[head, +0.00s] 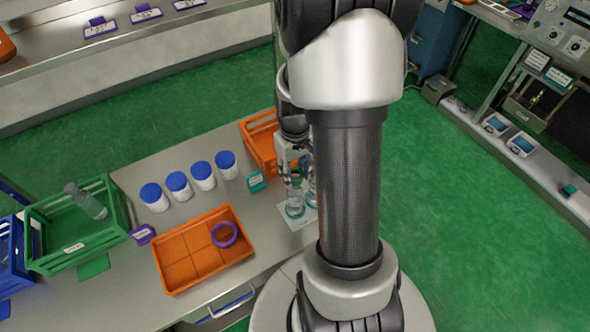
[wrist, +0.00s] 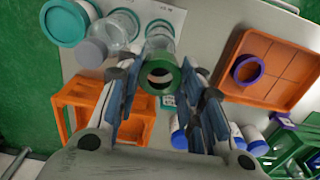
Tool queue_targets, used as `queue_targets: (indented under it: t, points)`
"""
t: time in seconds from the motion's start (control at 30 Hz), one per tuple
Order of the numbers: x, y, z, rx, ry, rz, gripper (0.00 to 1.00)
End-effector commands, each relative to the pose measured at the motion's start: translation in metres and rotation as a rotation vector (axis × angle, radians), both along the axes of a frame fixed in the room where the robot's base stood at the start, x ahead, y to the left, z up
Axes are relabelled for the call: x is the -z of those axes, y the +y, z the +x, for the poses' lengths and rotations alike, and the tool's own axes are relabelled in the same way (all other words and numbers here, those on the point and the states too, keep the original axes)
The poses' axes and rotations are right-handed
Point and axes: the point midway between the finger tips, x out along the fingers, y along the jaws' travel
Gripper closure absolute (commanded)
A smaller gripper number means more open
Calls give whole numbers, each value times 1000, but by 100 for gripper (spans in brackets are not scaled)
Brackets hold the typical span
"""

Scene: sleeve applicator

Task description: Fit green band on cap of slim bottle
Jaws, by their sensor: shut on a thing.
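My gripper (wrist: 162,72) is shut on a green band (wrist: 160,88), with a fingertip on each side of it. The band is a dark green ring, its hole facing the wrist camera. A clear bottle (wrist: 160,46) stands just behind the band in the wrist view; its cap is hidden, and I cannot tell whether the band is around it or apart. A second clear bottle with a grey cap (wrist: 92,51) stands to the left. In the head view my gripper (head: 294,178) is above a clear bottle (head: 295,201), with another bottle (head: 311,193) beside it, partly hidden by my arm.
A white sheet (head: 290,222) lies under the bottles. An orange crate (wrist: 67,97) is close by. An orange tray (head: 180,279) holds a purple ring (head: 224,235). Several blue-lidded jars (head: 203,176) stand behind it.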

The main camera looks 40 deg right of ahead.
Motion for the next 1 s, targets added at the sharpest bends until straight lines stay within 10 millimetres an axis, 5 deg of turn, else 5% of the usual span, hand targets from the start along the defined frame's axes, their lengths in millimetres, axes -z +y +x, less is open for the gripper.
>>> queue_targets:
  t: [1.0]
  points:
    - [21, 0, 0, 0, -1, 0, 71]
